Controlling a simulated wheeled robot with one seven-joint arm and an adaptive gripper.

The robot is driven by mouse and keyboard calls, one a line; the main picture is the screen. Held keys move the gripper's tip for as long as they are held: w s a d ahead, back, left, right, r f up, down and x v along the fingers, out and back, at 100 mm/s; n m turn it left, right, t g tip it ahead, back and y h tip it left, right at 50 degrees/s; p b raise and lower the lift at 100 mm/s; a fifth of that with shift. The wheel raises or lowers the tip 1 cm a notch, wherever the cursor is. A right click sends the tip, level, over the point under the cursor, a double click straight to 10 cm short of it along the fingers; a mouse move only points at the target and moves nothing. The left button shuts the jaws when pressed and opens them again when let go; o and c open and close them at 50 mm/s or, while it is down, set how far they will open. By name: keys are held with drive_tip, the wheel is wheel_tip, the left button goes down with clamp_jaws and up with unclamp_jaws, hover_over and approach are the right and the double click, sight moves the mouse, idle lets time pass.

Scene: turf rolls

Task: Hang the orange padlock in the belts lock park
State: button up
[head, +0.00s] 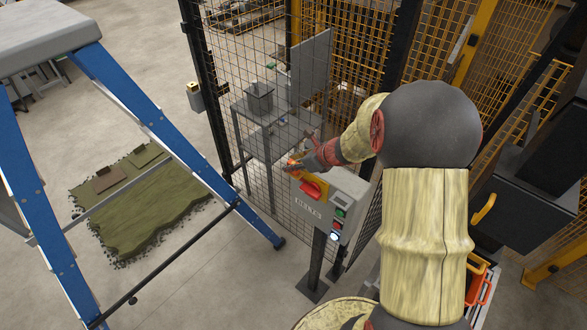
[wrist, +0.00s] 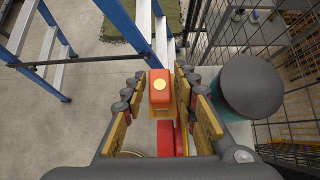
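The orange padlock (wrist: 158,84), with a round brass face, is between the fingertips of my gripper (wrist: 160,82) in the wrist view. The fingers are apart, with a narrow gap beside the padlock. The padlock also shows as a small orange patch (head: 294,163) in the head view, mostly covered by my gripper (head: 300,168). A yellow plate (head: 311,182) with a red handle (head: 314,188) is on the grey box marked BELTS (head: 345,193), just below. The padlock's shackle is hidden, so I cannot tell whether it passes through a hole.
A black mesh fence (head: 235,70) stands close behind the box, with a grey metal table (head: 243,127) beyond it. A blue stepladder (head: 150,105) is at the left. Green turf (head: 145,208) lies on the floor.

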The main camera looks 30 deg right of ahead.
clamp_jaws()
idle(0.6)
